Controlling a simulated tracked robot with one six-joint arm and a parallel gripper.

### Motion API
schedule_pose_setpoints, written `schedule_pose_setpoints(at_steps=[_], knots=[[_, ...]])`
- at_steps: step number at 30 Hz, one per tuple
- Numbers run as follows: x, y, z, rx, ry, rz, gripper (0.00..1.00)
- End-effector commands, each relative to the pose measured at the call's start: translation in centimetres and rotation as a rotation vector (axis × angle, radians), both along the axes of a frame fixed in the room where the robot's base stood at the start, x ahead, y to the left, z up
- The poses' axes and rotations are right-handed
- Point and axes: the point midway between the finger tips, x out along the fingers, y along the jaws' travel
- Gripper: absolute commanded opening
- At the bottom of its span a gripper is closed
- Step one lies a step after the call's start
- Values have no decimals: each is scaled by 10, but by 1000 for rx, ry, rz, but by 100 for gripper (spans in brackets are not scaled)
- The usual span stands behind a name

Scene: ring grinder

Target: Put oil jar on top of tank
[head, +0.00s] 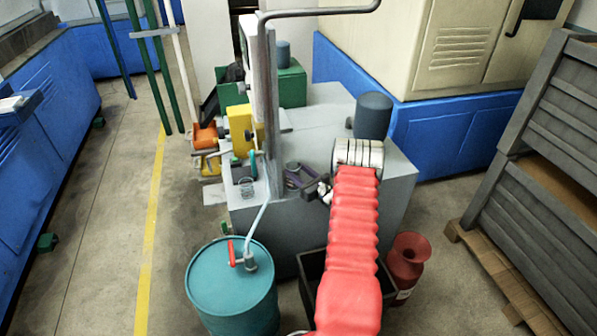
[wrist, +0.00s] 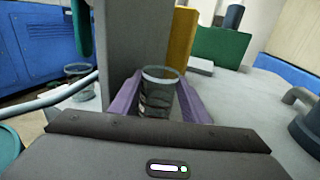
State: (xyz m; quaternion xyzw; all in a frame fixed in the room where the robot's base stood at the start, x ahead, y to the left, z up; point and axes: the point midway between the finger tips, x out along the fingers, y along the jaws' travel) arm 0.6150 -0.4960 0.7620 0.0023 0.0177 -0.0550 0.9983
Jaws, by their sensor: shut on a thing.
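My gripper (wrist: 158,100) has purple fingers closed on both sides of a small clear jar with a pale rim and dark contents, which I take as the oil jar (wrist: 158,92). The jar looks upright, in front of a grey column; its base is hidden by the gripper body. In the head view my gripper (head: 296,176) is over the grey tank's flat top (head: 312,128), right of the column, and the jar is hard to make out. I cannot tell whether the jar touches the tank.
A thin grey column (head: 270,120) with a bent pipe rises beside my gripper. A teal drum (head: 232,290) and red can (head: 407,262) stand on the floor in front.

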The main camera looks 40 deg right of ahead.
Motion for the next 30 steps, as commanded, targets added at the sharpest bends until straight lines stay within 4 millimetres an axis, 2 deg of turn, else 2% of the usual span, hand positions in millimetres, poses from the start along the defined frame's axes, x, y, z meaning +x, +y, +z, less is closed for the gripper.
schedule_pose_setpoints(at_steps=[9, 19, 25, 30], knots=[[0, 0, 0, 0, 0, 0, 61], [-1, 0, 2, 0, 0, -1, 61], [-22, 1, 2, 1, 1, -4, 61], [-51, 3, 3, 1, 1, -4, 61]])
